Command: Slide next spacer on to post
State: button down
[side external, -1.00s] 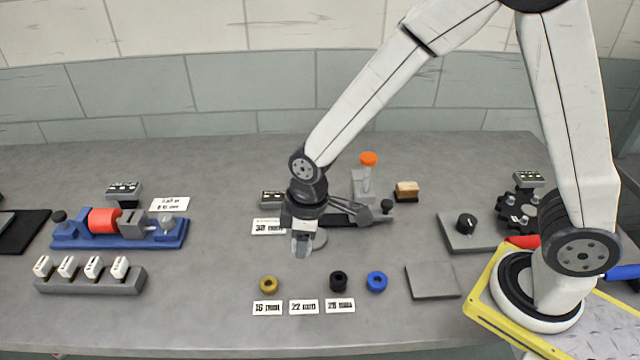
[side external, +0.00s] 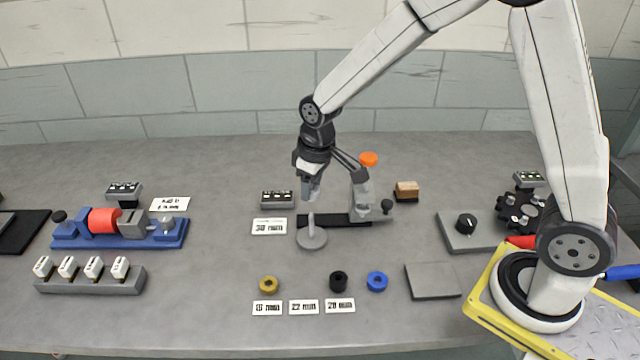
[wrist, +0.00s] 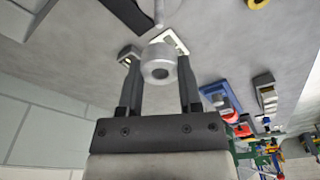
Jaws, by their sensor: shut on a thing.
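A light grey ring-shaped spacer (wrist: 158,72) shows between my fingertips in the wrist view, its hole facing the camera. My gripper (side external: 312,192) is shut on it, pointing down. In the side view the fingers mostly hide the spacer. A thin grey post (side external: 311,222) stands upright on a round grey base (side external: 312,240). My fingertips are just above the post's top in the side view; exact alignment is unclear. A gold spacer (side external: 268,284), a black spacer (side external: 338,281) and a blue spacer (side external: 377,281) lie on the table in front.
A grey stand with an orange cap (side external: 368,159) is close right of my gripper, on a dark rail (side external: 350,219). A tan block (side external: 407,190) lies further right. Paper labels (side external: 303,307) lie in front, with bare table above the middle one.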

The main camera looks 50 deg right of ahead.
aim_at(312, 214)
jog(key=shift+f, duration=1.8)
jog(key=shift+f, duration=1.4)
dwell(2.9)
grip_release()
jog(key=shift+r, duration=0.15)
dwell(0.7)
